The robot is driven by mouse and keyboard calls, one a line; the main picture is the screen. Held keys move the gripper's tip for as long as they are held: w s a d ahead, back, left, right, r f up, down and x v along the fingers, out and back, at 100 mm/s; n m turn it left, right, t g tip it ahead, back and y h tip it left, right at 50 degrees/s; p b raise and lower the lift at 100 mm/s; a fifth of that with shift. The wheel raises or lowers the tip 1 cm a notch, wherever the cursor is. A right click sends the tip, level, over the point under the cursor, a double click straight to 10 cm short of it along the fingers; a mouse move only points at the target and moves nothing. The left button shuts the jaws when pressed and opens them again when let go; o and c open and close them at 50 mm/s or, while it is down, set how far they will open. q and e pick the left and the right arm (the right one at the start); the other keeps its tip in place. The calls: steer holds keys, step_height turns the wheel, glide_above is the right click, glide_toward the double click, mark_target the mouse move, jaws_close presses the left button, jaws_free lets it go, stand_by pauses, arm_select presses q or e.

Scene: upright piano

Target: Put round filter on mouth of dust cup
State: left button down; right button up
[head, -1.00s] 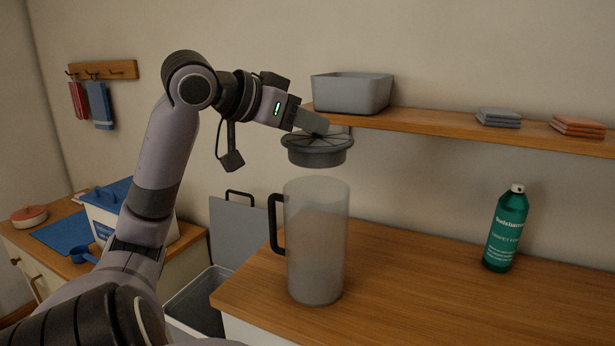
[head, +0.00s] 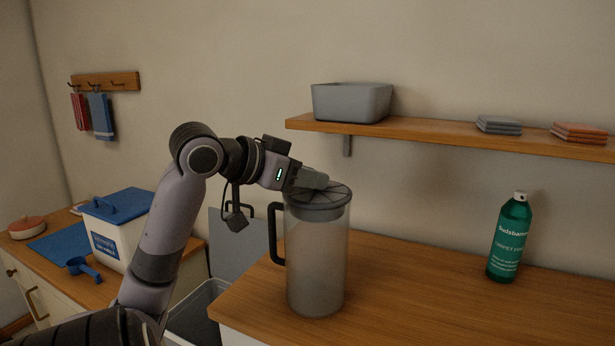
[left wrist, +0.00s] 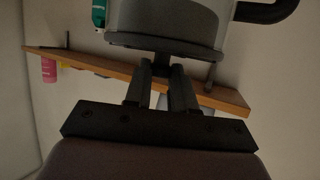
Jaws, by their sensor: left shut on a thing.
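The round grey filter (head: 322,196) sits at the mouth of the clear dust cup (head: 316,262), its lower part inside the cup and its rim level at the top. The cup stands upright on the wooden counter, with its dark handle on the left. My left gripper (head: 312,180) is shut on the filter's top from the left side. In the left wrist view the two fingers (left wrist: 163,90) meet the filter (left wrist: 165,48), with the cup beyond it. My right gripper is not in view.
A wall shelf (head: 430,132) above holds a grey bin (head: 352,101) and folded cloths (head: 498,124). A blue-lidded box (head: 110,228) stands on the left cabinet. The counter between cup and bottle is clear.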

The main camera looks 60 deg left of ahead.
arm_select(q)
steer(key=c, duration=0.9)
jaws_free()
steer(key=shift+f, duration=0.1)
steer(key=shift+c, duration=0.2)
steer(key=shift+r, duration=0.25)
steer(key=v, duration=1.2)
steer(key=shift+p, duration=0.3)
steer(key=shift+f, duration=0.15)
